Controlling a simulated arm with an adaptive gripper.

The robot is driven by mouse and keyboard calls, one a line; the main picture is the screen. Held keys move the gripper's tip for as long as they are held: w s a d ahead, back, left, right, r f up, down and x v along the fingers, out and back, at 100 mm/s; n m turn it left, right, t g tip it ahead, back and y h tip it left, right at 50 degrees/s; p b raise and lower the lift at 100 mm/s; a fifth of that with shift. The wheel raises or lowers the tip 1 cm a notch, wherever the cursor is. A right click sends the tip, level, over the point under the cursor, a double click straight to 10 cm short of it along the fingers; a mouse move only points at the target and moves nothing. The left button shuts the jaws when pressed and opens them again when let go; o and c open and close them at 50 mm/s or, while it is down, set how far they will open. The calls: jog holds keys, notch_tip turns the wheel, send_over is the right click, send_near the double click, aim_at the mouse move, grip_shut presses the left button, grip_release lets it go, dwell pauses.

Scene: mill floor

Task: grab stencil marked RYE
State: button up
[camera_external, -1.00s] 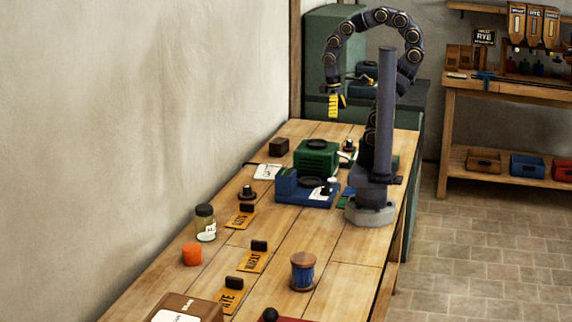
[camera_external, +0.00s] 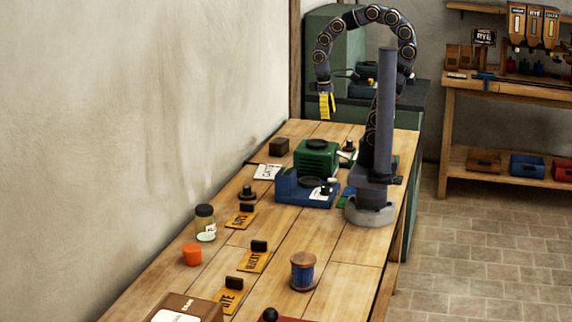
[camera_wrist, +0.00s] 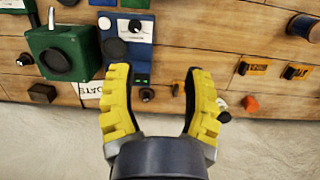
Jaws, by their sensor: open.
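The stencil marked RYE (camera_external: 229,301) is an orange-yellow plate with a dark grip block, lying flat on the bench near the front in the external view. The small orange plate at the right of the wrist view (camera_wrist: 299,72) is probably it, though its lettering is hard to read. A stencil marked WHEAT (camera_external: 252,262) lies just beyond it, and a third stencil (camera_external: 240,219) lies farther back. My gripper (camera_external: 326,106) has yellow fingers and hangs high above the bench's far part, well away from the RYE stencil. In the wrist view its fingers (camera_wrist: 158,100) are apart and empty.
A jar (camera_external: 205,224) and an orange pot (camera_external: 192,254) stand left of the stencils, a blue spool (camera_external: 303,272) right. A brown box (camera_external: 188,308) sits close to RYE. Blue (camera_external: 305,190) and green (camera_external: 316,158) devices stand farther back. The wall borders the bench's left side.

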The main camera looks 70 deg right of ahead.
jog(key=w+a, duration=0.8)
jog(key=w, duration=0.5)
jog(key=w+a+f+t, duration=0.1)
jog(key=w+a+f, duration=0.1)
jog(key=w+a, duration=0.35)
jog(key=w+a+f, duration=0.2)
jog(key=a+f, duration=0.1)
jog(key=a, duration=0.6)
send_over(234, 278)
jog(key=shift+t, duration=0.3)
notch_tip(234, 278, down, 18)
jog(key=shift+r, duration=0.25)
jog(key=shift+s+a+f, duration=0.1)
jog(key=shift+f, duration=0.25)
notch_tip(234, 278, down, 7)
jog(key=shift+f, duration=0.15)
grip_shut()
